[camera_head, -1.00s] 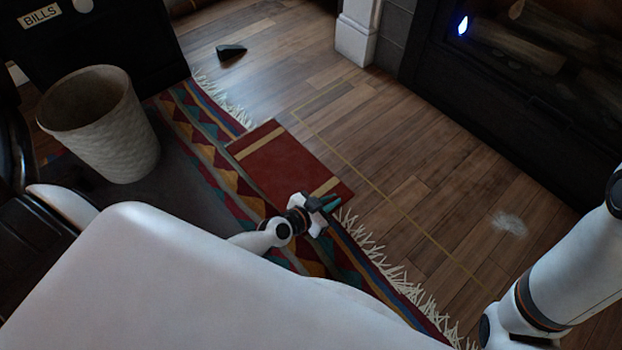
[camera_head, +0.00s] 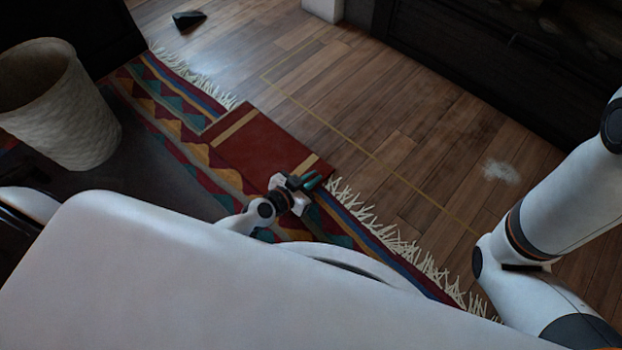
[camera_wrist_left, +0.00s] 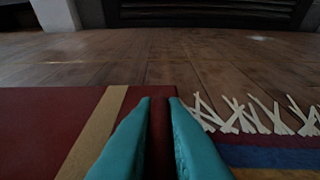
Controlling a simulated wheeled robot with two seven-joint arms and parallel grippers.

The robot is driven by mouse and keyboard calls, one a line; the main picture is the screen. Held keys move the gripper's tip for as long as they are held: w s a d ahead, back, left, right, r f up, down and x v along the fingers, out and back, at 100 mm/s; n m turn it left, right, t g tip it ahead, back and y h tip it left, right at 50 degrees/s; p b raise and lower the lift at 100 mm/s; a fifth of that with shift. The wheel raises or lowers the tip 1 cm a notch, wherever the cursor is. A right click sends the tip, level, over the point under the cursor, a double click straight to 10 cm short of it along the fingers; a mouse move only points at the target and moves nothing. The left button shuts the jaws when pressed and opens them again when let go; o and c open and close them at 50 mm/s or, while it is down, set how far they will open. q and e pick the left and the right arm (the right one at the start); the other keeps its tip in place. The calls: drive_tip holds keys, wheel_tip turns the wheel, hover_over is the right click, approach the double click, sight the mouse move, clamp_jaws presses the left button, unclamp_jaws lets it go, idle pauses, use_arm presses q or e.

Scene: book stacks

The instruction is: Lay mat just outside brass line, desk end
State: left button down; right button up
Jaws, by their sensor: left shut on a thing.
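The red mat (camera_head: 264,140) with a tan band near each end lies flat across the patterned rug's fringed edge. My left gripper (camera_head: 311,182) is shut on the mat's near right edge, low over the rug. In the left wrist view its teal fingers (camera_wrist_left: 158,105) pinch a red strip beside the mat's tan band (camera_wrist_left: 94,130). The thin brass line (camera_head: 360,146) runs over the wood floor beyond the mat, turning a corner at upper left. A strip of bare wood separates mat and line. My right gripper is out of view; only its arm shows at right.
The patterned rug (camera_head: 185,125) has white fringe (camera_head: 395,245) along its floor side. A pale wastebasket (camera_head: 62,110) stands at left by dark furniture (camera_head: 70,20). A dark wedge (camera_head: 188,19) and a whitish patch (camera_head: 500,171) are on the floor. A dark fireplace is at upper right.

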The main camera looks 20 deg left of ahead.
use_arm(q)
drive_tip(key=c, duration=1.5)
unclamp_jaws()
drive_tip(key=p+v, duration=0.3)
drive_tip(key=v, duration=0.9)
